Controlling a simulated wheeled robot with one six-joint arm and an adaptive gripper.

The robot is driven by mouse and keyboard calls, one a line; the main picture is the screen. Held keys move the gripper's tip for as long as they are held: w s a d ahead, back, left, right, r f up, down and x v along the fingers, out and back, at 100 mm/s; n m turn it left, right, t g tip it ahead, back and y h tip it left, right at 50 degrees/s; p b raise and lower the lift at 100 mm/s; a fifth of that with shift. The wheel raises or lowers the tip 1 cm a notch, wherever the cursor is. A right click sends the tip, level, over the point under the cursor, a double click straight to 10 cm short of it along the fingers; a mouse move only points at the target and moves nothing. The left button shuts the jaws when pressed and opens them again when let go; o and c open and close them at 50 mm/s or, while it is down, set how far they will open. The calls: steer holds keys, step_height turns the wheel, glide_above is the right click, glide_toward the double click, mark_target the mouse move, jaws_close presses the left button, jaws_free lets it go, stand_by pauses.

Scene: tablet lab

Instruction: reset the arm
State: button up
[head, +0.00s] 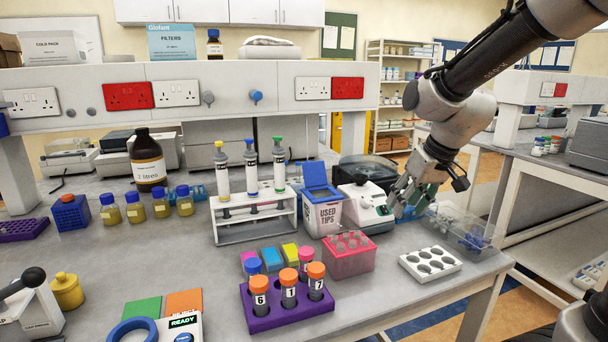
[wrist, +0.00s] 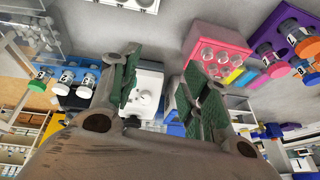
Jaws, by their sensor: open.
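My gripper (head: 408,197) hangs in the air at the right side of the bench, near a white bench device (head: 366,209). In the wrist view my gripper (wrist: 165,95) has its two green-padded fingers spread apart with nothing between them. The white device (wrist: 148,88) shows beyond the gap between the fingers. My arm comes down from the top right of the head view, bent at the elbow.
Close by stand a used tips bin (head: 322,215), a pink tube rack (head: 348,254), a clear tray (head: 462,228) and a white holder with round wells (head: 430,263). A purple rack (head: 287,315) holds several orange-capped tubes. The pipette stand (head: 254,218) is further left.

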steer(key=s+d+r+m+h, duration=0.1)
steer(key=s+d, duration=0.4)
steer(key=s, duration=0.5)
steer(key=s+d+r+m+h, duration=0.1)
steer(key=s+d+r, duration=0.2)
steer(key=s, duration=0.7)
steer(key=shift+d+r+m, duration=0.2)
steer(key=shift+d+m, duration=0.2)
steer(key=shift+d, duration=0.85)
